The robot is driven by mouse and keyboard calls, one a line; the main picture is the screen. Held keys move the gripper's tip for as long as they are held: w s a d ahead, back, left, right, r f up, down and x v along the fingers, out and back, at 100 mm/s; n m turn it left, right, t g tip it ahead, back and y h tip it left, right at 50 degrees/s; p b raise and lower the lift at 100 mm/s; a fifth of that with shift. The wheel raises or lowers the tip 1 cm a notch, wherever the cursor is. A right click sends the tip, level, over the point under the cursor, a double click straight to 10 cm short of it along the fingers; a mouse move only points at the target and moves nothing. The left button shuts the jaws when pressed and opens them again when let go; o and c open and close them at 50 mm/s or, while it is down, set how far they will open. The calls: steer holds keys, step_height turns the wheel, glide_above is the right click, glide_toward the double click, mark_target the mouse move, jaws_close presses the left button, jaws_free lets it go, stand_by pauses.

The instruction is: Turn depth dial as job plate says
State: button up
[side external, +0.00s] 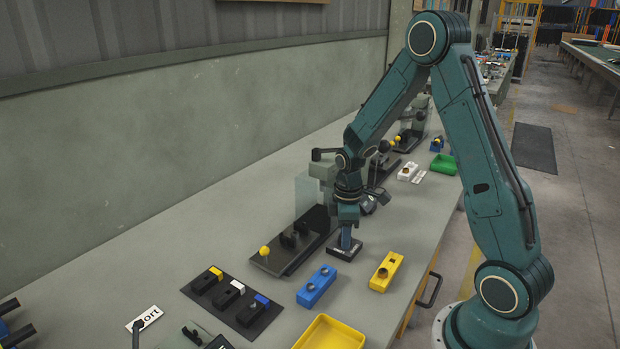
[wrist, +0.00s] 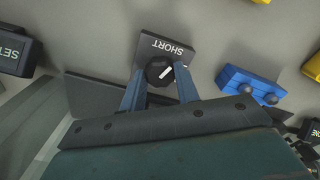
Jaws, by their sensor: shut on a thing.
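The depth dial, a round black knob (wrist: 158,71) with a white pointer line, sits on a dark base (wrist: 150,47) lettered SHORT, upside down in the wrist view. The pointer slants to the upper right there. My gripper (wrist: 160,78) has a blue finger on each side of the knob and is shut on it. In the side view the dark base (side external: 345,254) shows under my gripper (side external: 346,244), and the knob is hidden by the fingers. A white plate (side external: 149,319) at the lower left reads "ort"; a dark post covers its left part.
A black rail fixture (side external: 272,263) with a yellow ball knob stands left of my gripper. A blue block (side external: 316,286), a yellow block (side external: 386,271) and a yellow tray (side external: 330,335) lie in front. A dark block lettered SET (wrist: 12,51) is at the wrist view's left.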

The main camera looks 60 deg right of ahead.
steer(key=shift+r, duration=0.1)
steer(key=o, duration=1)
steer(key=shift+c, duration=0.2)
steer(key=shift+r, duration=0.1)
step_height(320, 180, up, 14)
steer(key=shift+f, duration=0.2)
